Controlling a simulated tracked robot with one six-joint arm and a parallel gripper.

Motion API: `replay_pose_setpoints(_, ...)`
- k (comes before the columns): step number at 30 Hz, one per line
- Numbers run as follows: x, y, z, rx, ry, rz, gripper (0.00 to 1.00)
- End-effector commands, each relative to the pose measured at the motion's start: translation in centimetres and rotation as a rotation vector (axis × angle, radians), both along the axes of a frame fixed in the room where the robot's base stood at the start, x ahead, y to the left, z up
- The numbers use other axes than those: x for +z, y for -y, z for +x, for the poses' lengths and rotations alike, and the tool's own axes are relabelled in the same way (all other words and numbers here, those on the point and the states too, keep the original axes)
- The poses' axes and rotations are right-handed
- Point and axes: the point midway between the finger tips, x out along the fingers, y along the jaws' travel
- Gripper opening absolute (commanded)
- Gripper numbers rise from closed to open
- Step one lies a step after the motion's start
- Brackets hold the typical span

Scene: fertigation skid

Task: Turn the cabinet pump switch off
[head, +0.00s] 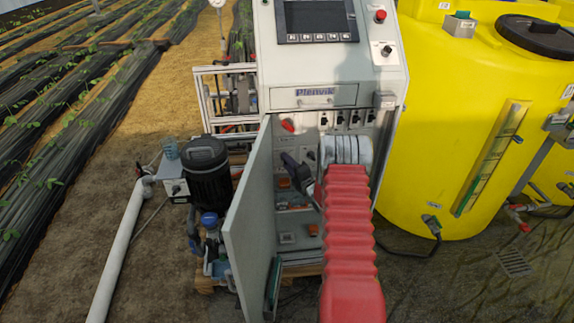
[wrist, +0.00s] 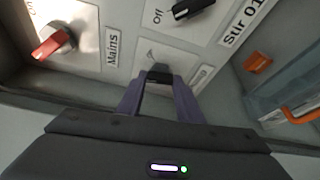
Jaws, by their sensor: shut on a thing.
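In the wrist view my gripper (wrist: 159,88) has its two purple fingers closed on a small black switch knob (wrist: 159,74) on a light grey plate inside the cabinet. A small label beside this plate is too slanted to read, so I cannot confirm its name. A red rotary handle (wrist: 52,42) marked Mains is at the upper left. Another black knob (wrist: 192,10) is at the top, near the words Off and Stir 01. In the head view the cabinet (head: 328,98) stands open, and my gripper (head: 291,163) reaches in; the held knob is hidden there.
The open cabinet door (head: 248,220) stands just left of my gripper. Orange parts sit low inside the cabinet. A black pump motor (head: 206,172) is left of the door, and a yellow tank (head: 470,130) is at the right.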

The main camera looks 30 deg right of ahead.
Motion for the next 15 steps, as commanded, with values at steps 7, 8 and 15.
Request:
replay_pose_setpoints(7,-0.12,-0.60,0.06,0.008,-0.109,-0.208,0.10)
replay_pose_setpoints(8,-0.13,-0.62,0.06,0.009,-0.121,-0.233,0.10)
replay_pose_setpoints(15,0.00,-0.71,0.09,0.010,-0.207,-0.413,0.10)
